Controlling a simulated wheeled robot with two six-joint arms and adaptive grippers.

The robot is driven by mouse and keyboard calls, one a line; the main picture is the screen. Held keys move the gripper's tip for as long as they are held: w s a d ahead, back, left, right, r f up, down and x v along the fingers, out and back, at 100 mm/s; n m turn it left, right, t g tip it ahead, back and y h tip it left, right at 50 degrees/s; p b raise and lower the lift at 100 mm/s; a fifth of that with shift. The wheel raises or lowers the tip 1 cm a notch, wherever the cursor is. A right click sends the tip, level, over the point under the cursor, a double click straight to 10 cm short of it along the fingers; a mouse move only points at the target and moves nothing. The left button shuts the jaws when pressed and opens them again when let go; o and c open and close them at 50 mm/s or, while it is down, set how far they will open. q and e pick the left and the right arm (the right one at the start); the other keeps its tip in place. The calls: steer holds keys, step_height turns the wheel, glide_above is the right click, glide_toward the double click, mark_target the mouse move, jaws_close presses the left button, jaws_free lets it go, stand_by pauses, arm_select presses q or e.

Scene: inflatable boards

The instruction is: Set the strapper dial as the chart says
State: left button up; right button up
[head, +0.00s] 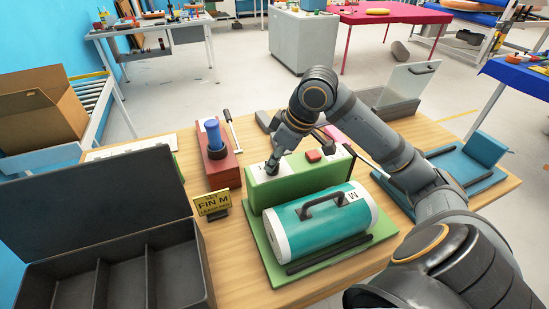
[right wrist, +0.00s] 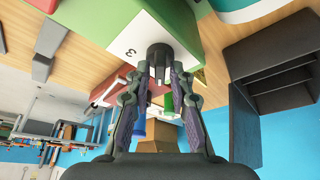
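The green strapper (head: 300,178) stands on the wooden table, with a white dial plate on its top left and a red button (head: 313,156). My right gripper (head: 273,165) reaches down to that plate. In the right wrist view its fingertips (right wrist: 164,72) close on the black dial (right wrist: 160,54), which stands on the white plate (right wrist: 135,45) marked with a 3. The dial's pointer and other marks are hidden. A teal roll (head: 300,235) marked M lies in front. A yellow card (head: 212,205) reads FIN M. I cannot make out a chart. My left gripper is out of view.
An open dark compartment case (head: 130,270) stands at the front left.

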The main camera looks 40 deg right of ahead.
jaws_close()
steer(key=shift+r+m+p, duration=0.2)
steer(key=shift+m+p, duration=0.2)
steer(key=shift+p, duration=0.35)
steer(key=m+p, duration=0.1)
steer(key=p, duration=0.1)
steer(key=m+h+p, duration=0.1)
steer(key=m+p, duration=0.2)
steer(key=p, duration=0.2)
steer(key=shift+a+r+t+h, duration=0.15)
steer(key=shift+a+t+h, duration=0.15)
steer(key=shift+h, duration=0.1)
steer(key=shift+f+m+h+p, duration=0.15)
steer(key=shift+m+h+p, duration=0.25)
steer(key=shift+m+p, duration=0.55)
steer(key=shift+f+m+h+p, duration=0.15)
steer(key=shift+m+h+p, duration=0.25)
steer(key=shift+m+p, duration=0.55)
steer(key=shift+m, duration=0.3)
steer(key=shift+o, duration=2)
jaws_free()
